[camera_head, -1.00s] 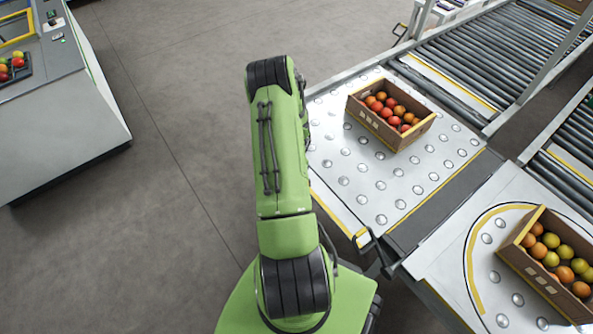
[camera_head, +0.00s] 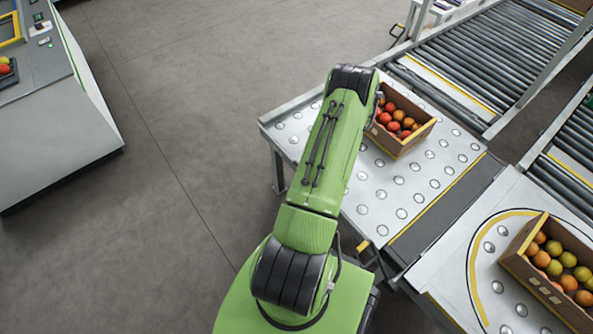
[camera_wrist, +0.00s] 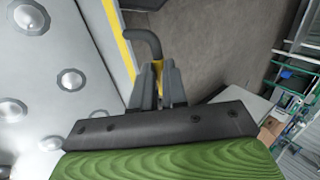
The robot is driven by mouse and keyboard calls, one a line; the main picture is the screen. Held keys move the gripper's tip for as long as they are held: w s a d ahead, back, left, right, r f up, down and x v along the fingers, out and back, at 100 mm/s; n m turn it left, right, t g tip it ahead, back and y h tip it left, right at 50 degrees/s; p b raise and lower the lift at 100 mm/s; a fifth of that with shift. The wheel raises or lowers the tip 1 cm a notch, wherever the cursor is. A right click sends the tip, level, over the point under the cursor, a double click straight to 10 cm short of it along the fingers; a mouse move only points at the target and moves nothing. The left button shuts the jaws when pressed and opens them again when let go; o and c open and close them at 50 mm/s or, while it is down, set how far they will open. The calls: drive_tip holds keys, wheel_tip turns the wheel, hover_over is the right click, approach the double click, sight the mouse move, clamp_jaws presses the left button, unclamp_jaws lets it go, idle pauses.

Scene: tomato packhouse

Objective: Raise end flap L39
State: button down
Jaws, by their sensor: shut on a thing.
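In the wrist view my gripper (camera_wrist: 160,88) is shut on a dark grey lever with a hooked end (camera_wrist: 150,42), beside a yellow-edged table. A small yellow part (camera_wrist: 157,70) shows between the fingers. In the head view my arm reaches up over the ball table and hides my gripper. A yellow piece (camera_head: 362,246) shows at the table's near corner. A dark grey strip (camera_head: 445,208) lies between the ball table (camera_head: 385,190) and the nearer table. I see no label L39 and cannot tell which part is the end flap.
A crate of tomatoes (camera_head: 398,147) stands on the ball table, partly behind my arm. Another crate (camera_head: 530,270) stands on the nearer table (camera_head: 460,265). Roller conveyors (camera_head: 500,60) run at the upper right. A console (camera_head: 60,130) stands at the left, with open floor between.

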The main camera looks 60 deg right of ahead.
drive_tip(key=shift+s+d+f+b, duration=0.15)
drive_tip(key=shift+s+d, duration=0.3)
drive_tip(key=shift+d, duration=0.25)
drive_tip(key=shift+s+d+f+b, duration=0.2)
drive_tip(key=shift+s+d, duration=0.2)
drive_tip(key=shift+d, duration=0.35)
drive_tip(key=shift+s+d+f+b, duration=0.15)
drive_tip(key=shift+s+d, duration=0.3)
drive_tip(key=shift+d, duration=0.25)
drive_tip(key=shift+s+d+r, duration=0.1)
drive_tip(key=shift+d+r, duration=0.1)
drive_tip(key=shift+d, duration=0.05)
drive_tip(key=c, duration=1.2)
unclamp_jaws()
drive_tip(key=shift+d, duration=0.1)
drive_tip(key=shift+o, duration=0.2)
drive_tip(key=shift+s+d+f, duration=0.1)
drive_tip(key=shift+d+f, duration=0.05)
drive_tip(key=shift+d, duration=0.05)
drive_tip(key=shift+a, duration=0.1)
drive_tip(key=p+v, duration=0.4)
drive_tip(key=v, duration=1.1)
drive_tip(key=shift+r+p, duration=0.3)
drive_tip(key=shift+r, duration=0.15)
drive_tip(key=shift+a, duration=0.1)
